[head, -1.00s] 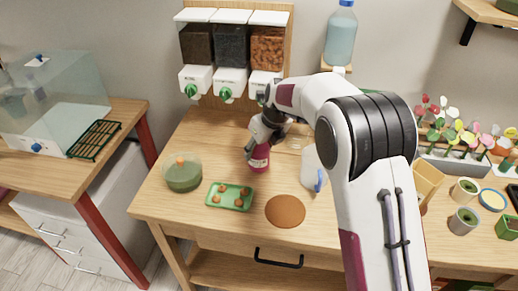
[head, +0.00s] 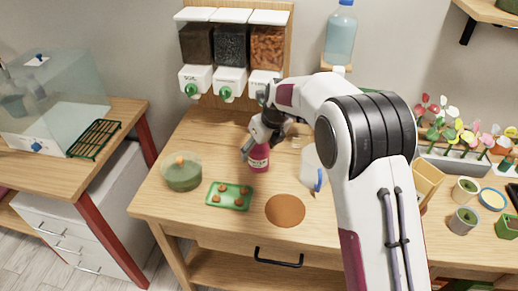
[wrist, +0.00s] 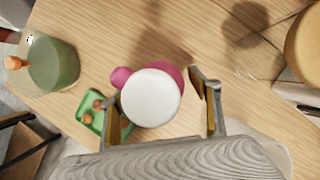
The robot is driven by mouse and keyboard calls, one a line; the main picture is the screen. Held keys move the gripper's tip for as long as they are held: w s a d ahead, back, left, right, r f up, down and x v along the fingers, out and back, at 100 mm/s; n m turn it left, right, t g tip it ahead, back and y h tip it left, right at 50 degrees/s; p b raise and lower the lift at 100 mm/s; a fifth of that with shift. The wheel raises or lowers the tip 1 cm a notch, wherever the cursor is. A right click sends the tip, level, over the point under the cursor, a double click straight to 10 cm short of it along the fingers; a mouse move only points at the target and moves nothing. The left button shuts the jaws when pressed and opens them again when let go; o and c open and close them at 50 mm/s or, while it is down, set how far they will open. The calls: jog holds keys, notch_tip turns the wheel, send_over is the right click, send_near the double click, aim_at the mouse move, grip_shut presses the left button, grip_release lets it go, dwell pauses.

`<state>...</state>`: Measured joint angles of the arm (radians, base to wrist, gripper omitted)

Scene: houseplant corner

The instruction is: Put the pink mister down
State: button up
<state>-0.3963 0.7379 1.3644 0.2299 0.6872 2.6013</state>
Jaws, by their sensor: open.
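The pink mister (head: 259,159) stands upright on the wooden table, below the dispensers. In the wrist view I look down on its round white top (wrist: 151,98), with pink parts showing around it. My gripper (head: 257,144) is at the mister's upper part. In the wrist view my gripper (wrist: 159,99) is open, with one finger on each side of the mister. The right finger stands clear of it; I cannot tell whether the left finger touches it. The mister's base is hidden from above by its top.
A green tray (head: 246,206) with several terracotta-coloured pieces lies in front of the mister. A green-filled glass bowl (head: 183,176) is at left, a brown disc (head: 285,211) at front right. A clear jug with a blue handle (head: 320,180) stands right of the mister, near my arm.

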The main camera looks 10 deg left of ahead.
jog(key=v, duration=1.2)
jog(key=shift+r, duration=0.1)
dwell(0.7)
jog(key=s+d+r+n+t+h, duration=0.1)
jog(key=s+d+r+n, duration=0.4)
jog(key=s+d+n, duration=0.3)
jog(key=s+d+r+n, duration=0.5)
jog(key=s+d+r, duration=0.1)
jog(key=s+d, duration=0.3)
jog(key=s+d+f+n, duration=0.1)
jog(key=s+d+n, duration=0.2)
jog(key=s, duration=0.3)
jog(key=s+d+f+n+t+h, duration=0.1)
jog(key=s+d+f+n, duration=0.1)
jog(key=s+n, duration=0.4)
jog(key=s+d+f+n+h, duration=0.1)
jog(key=s+d+n, duration=0.4)
jog(key=s, duration=0.3)
jog(key=shift+f, duration=0.4)
jog(key=shift+s, duration=0.1)
